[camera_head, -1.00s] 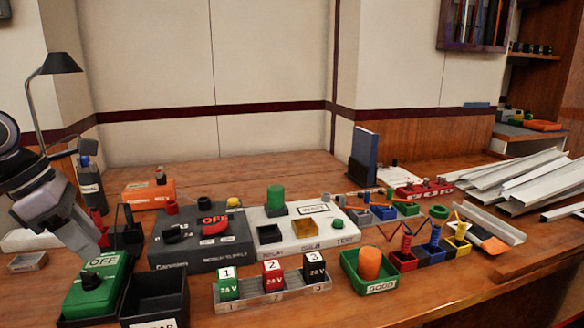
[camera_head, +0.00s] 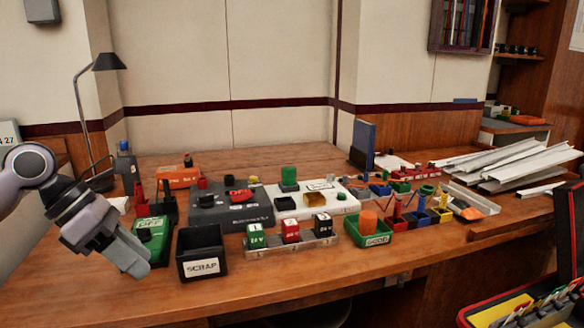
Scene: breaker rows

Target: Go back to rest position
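My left gripper (camera_head: 138,268) hangs at the left of the view, in front of the wooden bench (camera_head: 300,270) and the green box marked OFF (camera_head: 150,232). Its fingers point down and right, and I see nothing between them. They look close together, but I cannot tell if they are fully shut. The black SCRAP bin (camera_head: 202,266) stands just right of it, apart from the fingers. My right gripper is out of view.
Three numbered blocks stand in a grey rack (camera_head: 290,246). A green GOOD tray (camera_head: 371,238) holds an orange cylinder. Grey and white test units (camera_head: 300,199) sit behind. A desk lamp (camera_head: 92,110) stands at the back left. A red-edged container (camera_head: 478,318) is at the lower right.

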